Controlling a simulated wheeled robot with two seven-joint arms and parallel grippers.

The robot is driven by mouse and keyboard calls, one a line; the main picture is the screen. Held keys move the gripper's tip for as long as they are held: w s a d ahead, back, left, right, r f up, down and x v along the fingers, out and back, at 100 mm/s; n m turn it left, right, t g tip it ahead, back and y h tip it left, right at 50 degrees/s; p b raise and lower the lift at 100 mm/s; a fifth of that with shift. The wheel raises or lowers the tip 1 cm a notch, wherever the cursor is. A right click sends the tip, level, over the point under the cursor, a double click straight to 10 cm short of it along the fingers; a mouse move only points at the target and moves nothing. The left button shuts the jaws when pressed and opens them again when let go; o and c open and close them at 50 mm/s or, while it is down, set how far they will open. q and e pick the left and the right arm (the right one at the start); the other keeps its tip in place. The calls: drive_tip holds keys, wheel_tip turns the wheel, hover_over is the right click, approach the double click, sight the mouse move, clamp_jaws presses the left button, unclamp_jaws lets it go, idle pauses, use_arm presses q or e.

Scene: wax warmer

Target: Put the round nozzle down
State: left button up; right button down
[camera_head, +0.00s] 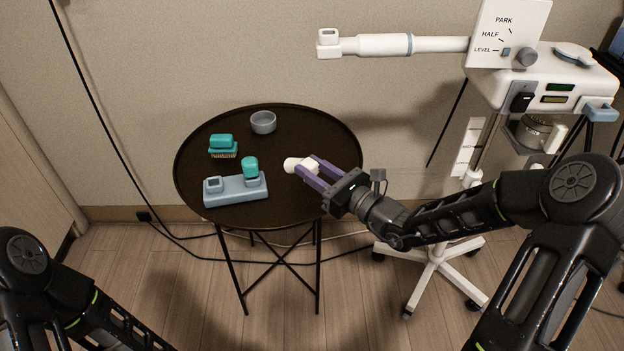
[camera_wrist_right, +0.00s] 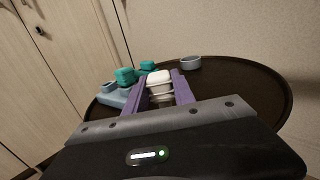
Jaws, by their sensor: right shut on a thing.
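The white nozzle (camera_head: 297,165) is between the purple fingers of my right gripper (camera_head: 312,174), over the right part of the dark round table (camera_head: 280,208). The gripper is shut on it. In the right wrist view the nozzle (camera_wrist_right: 159,83) shows between the two fingers of the right gripper (camera_wrist_right: 160,88). I cannot tell whether the nozzle touches the tabletop. Its lower part is partly hidden by the fingers. My left gripper is not in view; only part of my left arm shows at the lower left.
A blue-grey holder (camera_head: 236,195) with a teal-topped piece (camera_head: 250,167) stands at the table's front left. A teal brush (camera_head: 222,146) and a grey bowl (camera_head: 263,122) are behind. The white warmer stand (camera_head: 540,85) is at right, its arm (camera_head: 390,45) reaching left above the table.

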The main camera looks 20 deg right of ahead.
drive_tip(key=shift+f+b, duration=0.4)
drive_tip(key=shift+f, duration=1.2)
drive_tip(key=shift+f, duration=0.15)
drive_tip(key=c, duration=1.1)
unclamp_jaws()
drive_tip(key=shift+o, duration=0.2)
drive_tip(key=p+v, duration=0.2)
drive_tip(key=v, duration=1)
